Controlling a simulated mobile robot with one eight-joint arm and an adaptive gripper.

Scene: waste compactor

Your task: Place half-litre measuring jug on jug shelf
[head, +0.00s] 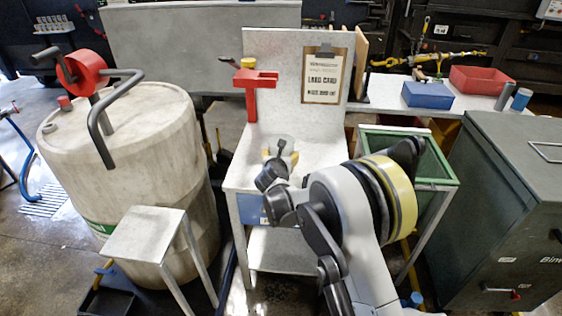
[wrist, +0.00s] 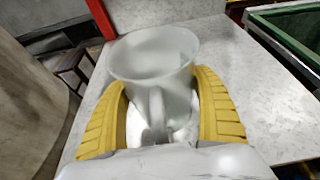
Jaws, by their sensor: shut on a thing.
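The half-litre measuring jug (wrist: 152,52) is a translucent whitish cup with a handle, and it shows small in the head view (head: 283,143). My gripper (wrist: 158,88) has its yellow fingers on both sides of the jug, shut on it. The jug looks roughly upright, with its handle towards the wrist camera. In the head view my gripper (head: 281,160) is over the grey worktop (head: 315,153). I cannot tell whether the jug's base touches it. No surface is clearly marked as the jug shelf; a small grey stand (head: 150,232) and a lower shelf (head: 285,250) are visible.
A large pale tank (head: 125,150) with a red-and-grey crank stands left. A red bracket (head: 254,88) and a load-card clipboard (head: 324,76) are at the worktop's back panel. A green-edged frame (head: 440,160) and grey cabinet (head: 520,200) stand right. The right worktop is clear.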

